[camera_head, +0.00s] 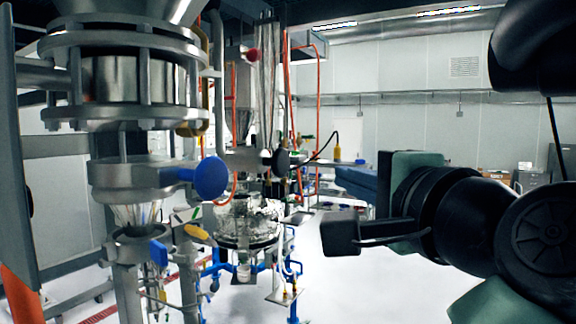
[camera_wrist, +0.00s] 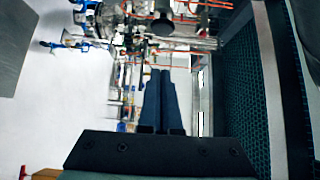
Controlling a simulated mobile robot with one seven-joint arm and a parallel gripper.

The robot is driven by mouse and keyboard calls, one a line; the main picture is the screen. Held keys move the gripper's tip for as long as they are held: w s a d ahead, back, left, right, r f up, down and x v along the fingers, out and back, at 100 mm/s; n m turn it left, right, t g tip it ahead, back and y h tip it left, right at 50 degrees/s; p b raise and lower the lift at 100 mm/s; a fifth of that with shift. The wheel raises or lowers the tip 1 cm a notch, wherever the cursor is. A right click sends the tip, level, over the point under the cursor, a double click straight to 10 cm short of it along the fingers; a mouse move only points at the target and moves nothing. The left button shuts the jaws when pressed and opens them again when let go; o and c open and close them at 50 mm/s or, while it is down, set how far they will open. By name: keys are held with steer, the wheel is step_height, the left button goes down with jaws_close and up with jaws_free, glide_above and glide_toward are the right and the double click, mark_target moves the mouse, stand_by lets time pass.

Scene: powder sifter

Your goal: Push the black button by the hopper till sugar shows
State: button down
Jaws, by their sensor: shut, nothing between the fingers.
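My gripper (camera_head: 340,232) is at the right of centre in the head view, with its fingers pointing left. In the wrist view its two dark fingers (camera_wrist: 160,74) lie together, shut and empty. A dark round knob (camera_head: 281,162), which may be the black button, sits on the metalwork beside a steel hopper (camera_head: 240,115). It is left of and above my gripper in the picture, clearly apart from it. A dark round piece (camera_wrist: 162,27) also shows ahead of the fingertips in the wrist view; I cannot tell whether it is the same one. The hopper's contents are hidden.
A large steel vessel (camera_head: 138,82) and a blue round handle (camera_head: 210,178) stand at the left. A foil-like silver vessel (camera_head: 246,220) stands behind, near blue pipes. A dark textured panel (camera_wrist: 282,75) runs along the right in the wrist view. White floor (camera_head: 370,285) is open below my gripper.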

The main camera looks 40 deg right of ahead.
steer(key=p, duration=0.1)
glide_toward(286, 163)
steer(key=w+d, duration=0.1)
steer(key=d, duration=0.3)
steer(key=w, duration=0.1)
steer(key=w+a, duration=0.1)
steer(key=w, duration=0.1)
steer(key=shift+w+p, duration=0.25)
steer(key=shift+p, duration=0.05)
steer(key=shift+w+a, duration=0.25)
steer(key=shift+w, duration=0.3)
